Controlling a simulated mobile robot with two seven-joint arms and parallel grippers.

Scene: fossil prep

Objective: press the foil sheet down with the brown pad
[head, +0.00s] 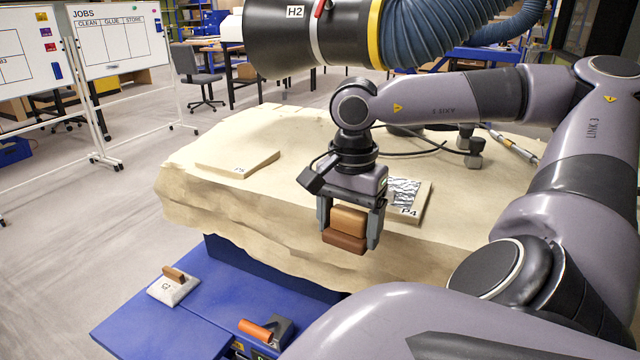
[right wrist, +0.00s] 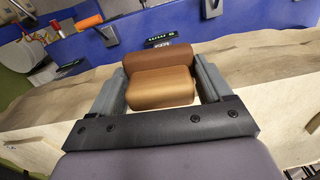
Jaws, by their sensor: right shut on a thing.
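My right gripper (head: 347,232) is shut on the brown pad (head: 345,240), a two-tone block with a lighter tan part and a darker brown part. The pad also shows between the fingers in the right wrist view (right wrist: 158,80). The gripper holds it in front of the near edge of the big pale rock slab. The foil sheet (head: 402,190) is crinkled and silvery and lies on a tile marked P4 (head: 423,205), behind and to the right of the gripper. The gripper and wrist hide part of the tile's left side. My left gripper is not in view.
A large hose nozzle marked H2 (head: 290,40) hangs above.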

